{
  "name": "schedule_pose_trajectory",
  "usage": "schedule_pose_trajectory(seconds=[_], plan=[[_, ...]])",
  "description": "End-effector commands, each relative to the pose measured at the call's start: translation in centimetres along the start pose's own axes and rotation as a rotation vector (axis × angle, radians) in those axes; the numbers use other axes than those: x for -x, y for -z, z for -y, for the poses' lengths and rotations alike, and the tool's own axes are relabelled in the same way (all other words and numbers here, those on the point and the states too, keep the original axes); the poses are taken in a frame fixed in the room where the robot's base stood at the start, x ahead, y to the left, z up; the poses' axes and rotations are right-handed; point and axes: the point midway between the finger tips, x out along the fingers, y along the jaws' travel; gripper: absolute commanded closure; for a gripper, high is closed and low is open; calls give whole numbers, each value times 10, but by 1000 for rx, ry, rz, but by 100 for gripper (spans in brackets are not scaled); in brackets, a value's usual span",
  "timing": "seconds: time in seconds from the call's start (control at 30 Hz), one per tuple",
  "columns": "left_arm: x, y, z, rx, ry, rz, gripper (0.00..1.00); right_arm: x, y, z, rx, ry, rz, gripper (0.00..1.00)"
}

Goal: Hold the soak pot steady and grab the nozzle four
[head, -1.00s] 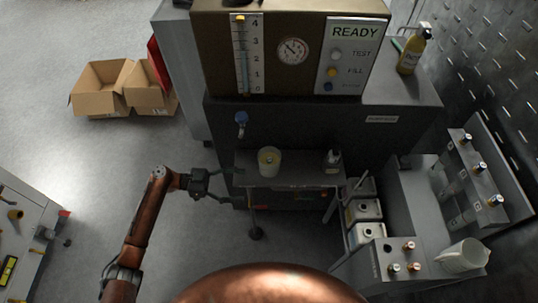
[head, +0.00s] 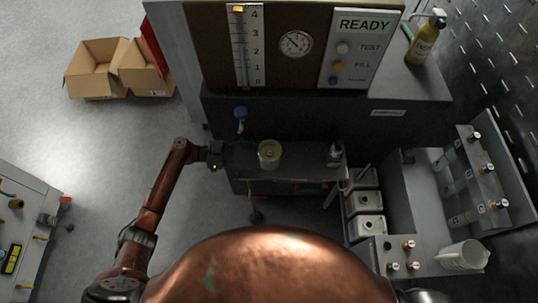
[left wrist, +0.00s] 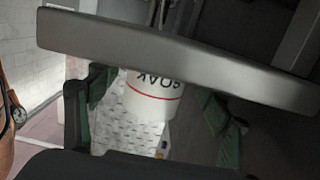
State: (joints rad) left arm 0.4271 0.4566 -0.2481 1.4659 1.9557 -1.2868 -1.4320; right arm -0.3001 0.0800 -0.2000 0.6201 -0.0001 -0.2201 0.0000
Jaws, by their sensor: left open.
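The soak pot (head: 270,160) is a white cup standing upright on the small grey shelf (head: 300,178); something yellowish shows inside it. In the left wrist view the pot (left wrist: 152,103) shows upside-down SOAK lettering and a red line, and the shelf edge (left wrist: 180,58) hides part of it. My left gripper (head: 228,154) is at the shelf's left end, beside the pot and apart from it. Its green-padded fingers (left wrist: 160,115) are spread, with the pot seen between them. I cannot tell which nozzle is number four. My right gripper is out of view.
A small dark-and-light item (head: 335,154) stands at the shelf's right end. A block with several nozzle-like pegs (head: 401,255), a white jug (head: 462,255) and a rack (head: 487,168) are at right. The washer's READY panel (head: 362,48) rises behind.

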Motion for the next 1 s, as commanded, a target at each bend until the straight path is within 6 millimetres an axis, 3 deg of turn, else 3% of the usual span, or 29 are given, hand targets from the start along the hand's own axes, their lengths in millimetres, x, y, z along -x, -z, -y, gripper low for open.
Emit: schedule_pose_trajectory(seconds=[0.03,0.33,0.77,1.0], plan=[[-7,4,0,0,0,-1,27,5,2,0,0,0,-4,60],[-38,-2,0,0,2,-1,27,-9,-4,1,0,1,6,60],[-44,0,0,0,3,0,27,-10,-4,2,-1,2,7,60],[-44,0,0,0,3,0,43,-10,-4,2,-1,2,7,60]])
